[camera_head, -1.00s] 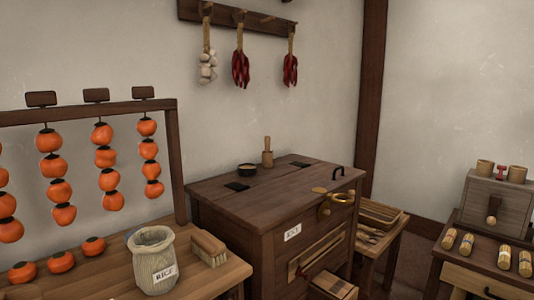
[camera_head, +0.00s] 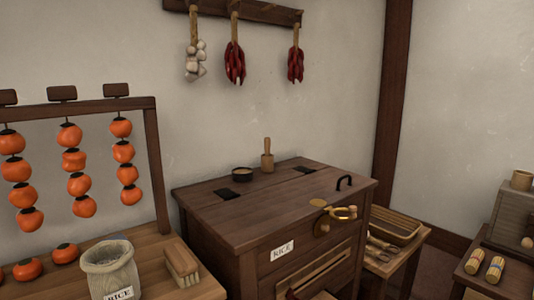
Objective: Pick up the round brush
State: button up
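No thing in view is plainly a round brush. A small upright wooden piece with a thin handle and a wider round base (camera_head: 267,157) stands on the dark wooden rice chest (camera_head: 290,212); I cannot tell if it is a brush or a pestle. A block-shaped scrubbing brush with pale bristles (camera_head: 181,264) lies on the left table, beside the rice sack (camera_head: 110,270). My gripper is not in view.
Tied bundles (camera_head: 495,270) lie on the right table. A rack of hanging persimmons (camera_head: 75,160) stands at left.

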aim_at(267, 141)
jog(key=i+l+u, duration=0.1)
jog(key=l, duration=0.3)
jog(key=i+l+u, duration=0.15)
jog(key=l, duration=0.25)
jog(key=i+l+u, duration=0.1)
jog(key=l, duration=0.3)
jog(key=i+l+u, duration=0.1)
jog(key=l, duration=0.3)
jog(key=i+l+u, duration=0.15)
jog(key=l, duration=0.3)
